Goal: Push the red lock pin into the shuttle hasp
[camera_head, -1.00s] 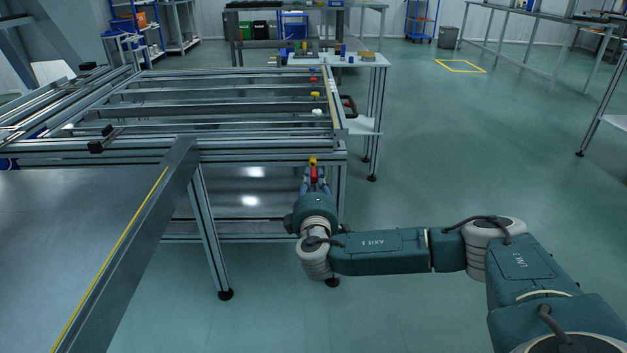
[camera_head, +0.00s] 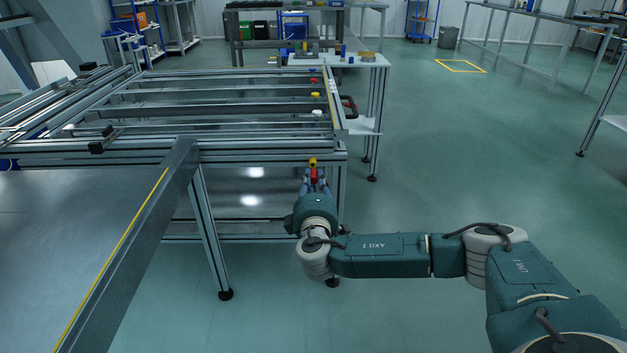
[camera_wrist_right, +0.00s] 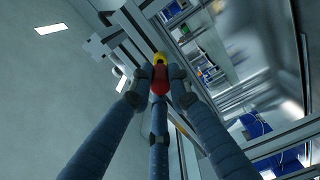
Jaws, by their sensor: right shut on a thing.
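The red lock pin (camera_head: 314,174) is in my right gripper (camera_head: 315,183), at the near right corner of the aluminium fixture frame. In the right wrist view the red pin (camera_wrist_right: 160,80) sits between the fingers of the gripper (camera_wrist_right: 158,86). A yellow piece (camera_wrist_right: 160,58) shows right at the pin's far end; in the head view the yellow piece (camera_head: 312,161) is just above the pin, against the frame's front rail. I cannot tell how deep the pin sits. The hasp itself is not clearly distinguishable. My left gripper is not in view.
The fixture frame (camera_head: 250,150) with rails and cross bars fills the left and middle. Red, white and yellow knobs (camera_head: 315,95) line its right side. A small side table (camera_head: 350,60) with parts stands behind. The floor to the right is open.

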